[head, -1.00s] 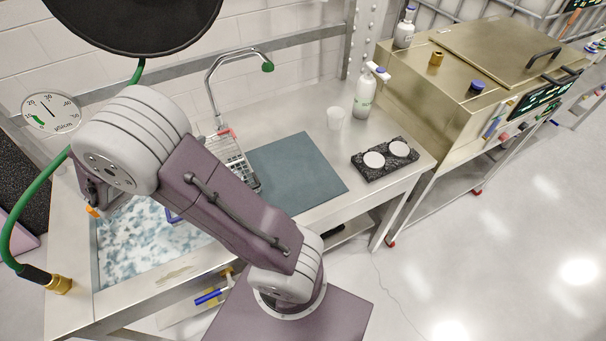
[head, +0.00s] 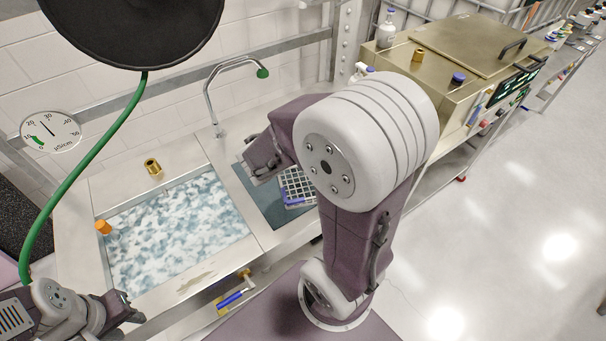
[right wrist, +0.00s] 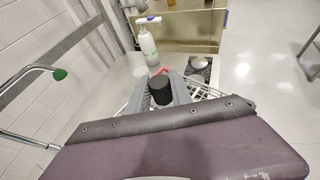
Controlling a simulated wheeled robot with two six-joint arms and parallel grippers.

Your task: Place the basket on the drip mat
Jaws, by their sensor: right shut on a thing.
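The wire basket (head: 297,187), with blue and white parts, is over the blue-grey drip mat (head: 277,215) in the head view. My right arm hides part of both, and I cannot tell whether the basket touches the mat. My right gripper (head: 262,160) is beside the basket. In the right wrist view its fingers (right wrist: 160,92) are shut on the basket's dark handle (right wrist: 160,84), with the wire rim (right wrist: 204,91) behind. My left gripper (head: 126,307) is at the lower left, away from the basket; its finger gap is unclear.
A basin of foamy water (head: 170,230) lies left of the mat, with an orange-capped bottle (head: 103,227) at its edge. A brass fitting (head: 152,167) and a curved tap (head: 209,100) stand behind.

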